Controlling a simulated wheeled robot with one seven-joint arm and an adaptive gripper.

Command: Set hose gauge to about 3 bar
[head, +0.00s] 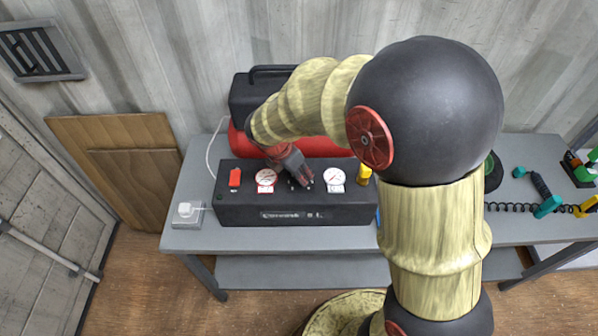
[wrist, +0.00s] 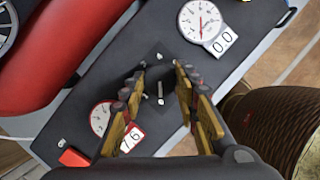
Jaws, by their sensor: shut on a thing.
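A black control box (head: 290,213) sits on the grey table and carries two white gauges. The left gauge (head: 265,177) has a red-edged readout that seems to say 7.6 in the wrist view (wrist: 101,118). The right gauge (head: 335,176) has a red needle and a readout of 0.0 in the wrist view (wrist: 200,20); I cannot tell by label which is the hose gauge. A dark knob (wrist: 160,92) with a white mark lies between them. My gripper (head: 298,181) reaches down there, its yellow-padded fingers (wrist: 160,78) shut on the knob, which they partly hide.
A red switch (head: 235,177) is at the box's left and a yellow valve (head: 364,174) at its right. The red compressor tank (head: 330,146) lies behind. Coloured tools and a coiled hose (head: 510,207) lie at right.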

